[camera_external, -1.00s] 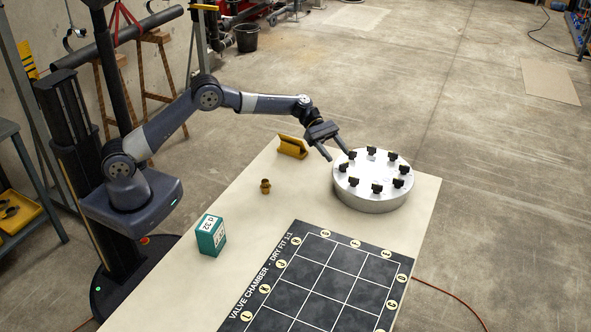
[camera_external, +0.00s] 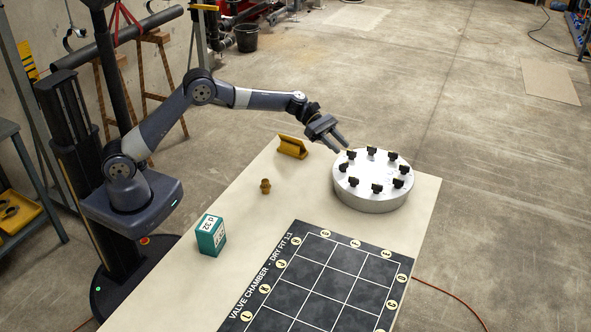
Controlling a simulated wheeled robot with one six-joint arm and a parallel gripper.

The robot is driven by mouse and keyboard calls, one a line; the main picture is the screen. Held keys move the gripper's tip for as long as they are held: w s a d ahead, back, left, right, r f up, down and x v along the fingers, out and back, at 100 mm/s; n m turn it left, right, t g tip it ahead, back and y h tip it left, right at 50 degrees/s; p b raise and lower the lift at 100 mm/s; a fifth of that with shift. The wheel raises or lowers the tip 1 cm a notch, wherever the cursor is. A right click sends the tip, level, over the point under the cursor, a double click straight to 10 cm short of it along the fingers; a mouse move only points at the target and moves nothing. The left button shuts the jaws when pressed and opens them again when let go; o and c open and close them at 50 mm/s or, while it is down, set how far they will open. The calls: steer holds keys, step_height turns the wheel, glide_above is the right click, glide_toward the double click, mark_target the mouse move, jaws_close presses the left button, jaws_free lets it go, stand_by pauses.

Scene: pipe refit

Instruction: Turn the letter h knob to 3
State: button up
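A round silver drum (camera_external: 372,201) stands at the far right of the table, with several black knobs in a ring on its top. The letters and numbers by the knobs are too small to read, so I cannot tell which is the h knob or where it points. One knob (camera_external: 351,155) sits at the drum's upper left edge.
A yellow block (camera_external: 292,147) lies left of the drum. A small brass fitting (camera_external: 265,186) and a teal box (camera_external: 211,236) stand on the table (camera_external: 255,230). A black gridded board marked "VALVE CHAMBER" (camera_external: 322,285) covers the front right. Table between these is clear.

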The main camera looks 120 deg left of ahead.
mark_target(343, 164)
steer(key=w+d+n+y, duration=0.1)
steer(key=w, duration=0.1)
steer(key=w+d+n+y, duration=0.1)
steer(key=w+y, duration=0.1)
steer(key=w+d+n+y, duration=0.1)
steer(key=w+n, duration=0.1)
steer(key=shift+r+t+y, duration=0.1)
steer(key=shift+t+y, duration=0.2)
steer(key=d+n+y, duration=0.1)
steer(key=n+y, duration=0.1)
steer(key=w+d+n+g+y, duration=0.1)
steer(key=n+y, duration=0.1)
steer(key=shift+w+d+b, duration=0.1)
steer(key=shift+d+b, duration=0.25)
steer(key=shift+b, duration=0.05)
steer(key=s+d+n+y, duration=0.1)
steer(key=d+n+g+y, duration=0.1)
steer(key=n+y, duration=0.1)
steer(key=s+d+n+g+y, duration=0.1)
steer(key=shift+s+d+f, duration=0.15)
steer(key=shift+s+f, duration=0.15)
steer(key=s+d+n+g+y, duration=0.3)
steer(key=s+n+g, duration=0.1)
steer(key=s, duration=0.1)
steer(key=p+x, duration=0.1)
steer(key=x, duration=0.9)
steer(key=shift+a, duration=0.3)
steer(key=shift+s, duration=0.1)
steer(key=shift+c, duration=0.4)
jaws_close()
